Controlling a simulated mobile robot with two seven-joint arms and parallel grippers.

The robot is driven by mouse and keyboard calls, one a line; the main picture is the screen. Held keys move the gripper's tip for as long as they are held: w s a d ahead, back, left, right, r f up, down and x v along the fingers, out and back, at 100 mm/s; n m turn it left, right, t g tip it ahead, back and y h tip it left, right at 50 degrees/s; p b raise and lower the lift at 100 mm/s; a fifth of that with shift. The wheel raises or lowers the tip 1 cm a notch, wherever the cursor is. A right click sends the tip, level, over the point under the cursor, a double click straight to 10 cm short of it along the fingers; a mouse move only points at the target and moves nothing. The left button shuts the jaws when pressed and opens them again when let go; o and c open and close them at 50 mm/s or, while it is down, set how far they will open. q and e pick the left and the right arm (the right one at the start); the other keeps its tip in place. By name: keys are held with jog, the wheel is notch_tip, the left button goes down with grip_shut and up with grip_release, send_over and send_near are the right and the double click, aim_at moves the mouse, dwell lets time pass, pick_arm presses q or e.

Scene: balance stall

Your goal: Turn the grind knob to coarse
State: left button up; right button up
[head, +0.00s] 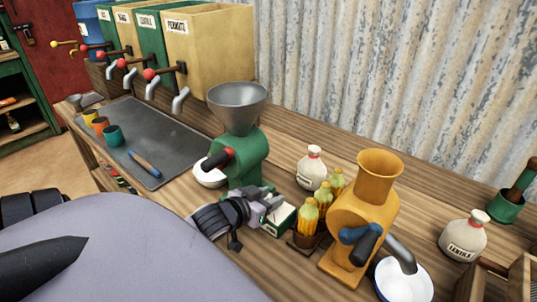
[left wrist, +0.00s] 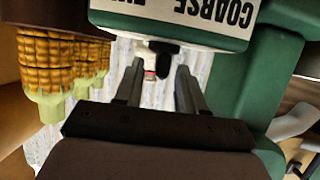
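A green grinder (head: 243,155) with a grey hopper stands on the wooden counter in the head view. A white label (left wrist: 168,22) edged in green appears upside down in the left wrist view; "COARSE" is readable, the other word is cut off. Below it in that view is a small black knob (left wrist: 163,60) with a red mark beside it. My left gripper (head: 272,202) is in front of the green grinder. In the left wrist view its fingers (left wrist: 157,84) are apart, with the knob showing between and beyond their tips. I cannot tell whether they touch it. My right gripper is not in view.
A white jar (head: 312,168) is behind. A dark mat (head: 150,135) with cups lies left. Corrugated metal closes off the back.

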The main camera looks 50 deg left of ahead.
pick_arm(q)
jog(key=shift+s+r, duration=0.1)
jog(key=shift+s, duration=0.5)
jog(key=v, duration=0.6)
jog(key=shift+r, duration=0.15)
